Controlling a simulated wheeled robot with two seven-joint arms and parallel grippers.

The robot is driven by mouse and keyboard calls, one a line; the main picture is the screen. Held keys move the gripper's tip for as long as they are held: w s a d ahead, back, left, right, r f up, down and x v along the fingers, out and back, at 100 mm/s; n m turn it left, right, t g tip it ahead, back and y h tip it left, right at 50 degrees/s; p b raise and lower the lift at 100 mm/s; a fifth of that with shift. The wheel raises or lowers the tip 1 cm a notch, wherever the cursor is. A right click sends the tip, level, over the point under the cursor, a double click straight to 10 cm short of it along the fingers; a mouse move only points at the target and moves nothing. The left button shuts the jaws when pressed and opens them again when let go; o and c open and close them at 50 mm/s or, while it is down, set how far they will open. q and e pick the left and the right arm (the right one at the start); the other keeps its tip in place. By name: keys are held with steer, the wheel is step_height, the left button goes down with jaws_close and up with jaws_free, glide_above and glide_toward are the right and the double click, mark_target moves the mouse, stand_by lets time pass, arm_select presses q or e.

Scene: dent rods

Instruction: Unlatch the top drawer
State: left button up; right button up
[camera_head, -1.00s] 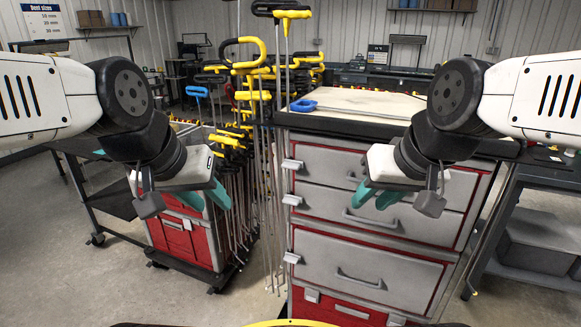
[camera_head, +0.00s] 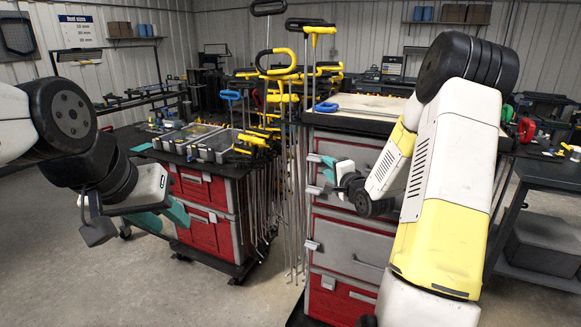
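The grey top drawer (camera_head: 352,152) is in the upper part of the tool cabinet, just under its dark top, and looks closed. Its pale latch (camera_head: 314,158) sits at the left edge of the drawer front. My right gripper (camera_head: 327,169) is at the cabinet's left front edge beside this latch, its teal fingers apart; whether they touch the latch I cannot tell. My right arm hides much of the drawer front. My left gripper (camera_head: 166,217) is open and empty, in front of the red cart, far from the drawer.
More latches (camera_head: 313,190) run down the cabinet's left edge below. Long dent rods (camera_head: 290,190) hang close to the left of the cabinet. A red cart (camera_head: 205,185) with bins stands left of them. A blue-handled tool (camera_head: 326,107) lies on the cabinet top. The floor in front is clear.

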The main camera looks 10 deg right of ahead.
mark_target(316, 161)
steer(key=shift+m+t+y, duration=0.4)
steer(key=shift+m, duration=0.2)
steer(key=x, duration=0.5)
steer(key=a+f+x, duration=0.1)
steer(key=x, duration=0.1)
steer(key=shift+w, duration=0.25)
jaws_close()
